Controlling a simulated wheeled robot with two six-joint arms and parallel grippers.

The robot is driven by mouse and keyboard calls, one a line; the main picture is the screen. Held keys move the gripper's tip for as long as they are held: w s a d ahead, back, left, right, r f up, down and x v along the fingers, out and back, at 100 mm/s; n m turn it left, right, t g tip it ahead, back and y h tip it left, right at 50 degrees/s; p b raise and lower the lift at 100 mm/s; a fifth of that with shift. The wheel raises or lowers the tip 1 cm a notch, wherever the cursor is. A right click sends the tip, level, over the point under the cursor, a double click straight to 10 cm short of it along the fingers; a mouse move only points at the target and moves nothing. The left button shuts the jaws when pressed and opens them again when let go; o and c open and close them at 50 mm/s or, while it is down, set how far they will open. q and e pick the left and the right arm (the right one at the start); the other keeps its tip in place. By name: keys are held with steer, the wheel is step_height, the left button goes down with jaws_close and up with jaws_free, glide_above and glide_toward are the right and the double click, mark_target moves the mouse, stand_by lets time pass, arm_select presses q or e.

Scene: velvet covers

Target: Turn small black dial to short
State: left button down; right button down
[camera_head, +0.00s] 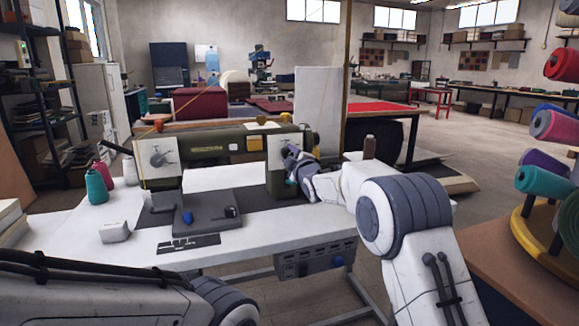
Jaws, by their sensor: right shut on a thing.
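A dark green sewing machine (208,148) stands on a white table. It has a white plate (162,157) with a grey dial on its left head and another white plate (277,150) on its right column. My right gripper (291,172) is at the right column's plate, shut on what seems to be the small black dial there. The gripper hides the dial and its markings, so I cannot tell its setting. My left arm shows at the bottom left; its gripper is out of view.
A grey block (208,200) in front of the machine carries a blue knob (188,217) and a black knob (231,212). A white box (115,232) and thread spools (96,188) are at the left. A control box (315,258) hangs under the table (290,240). A spool rack (540,215) stands right.

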steer(key=n+b, duration=0.1)
steer(key=n, duration=0.1)
steer(key=n+b, duration=0.1)
steer(key=b, duration=0.1)
steer(key=n+b, duration=0.2)
steer(key=shift+f+n, duration=0.25)
steer(key=shift+n, duration=0.05)
steer(key=shift+r+n+b, duration=0.15)
steer(key=shift+n+b, duration=1.45)
steer(key=shift+c, duration=2)
jaws_free()
steer(key=shift+a, duration=0.1)
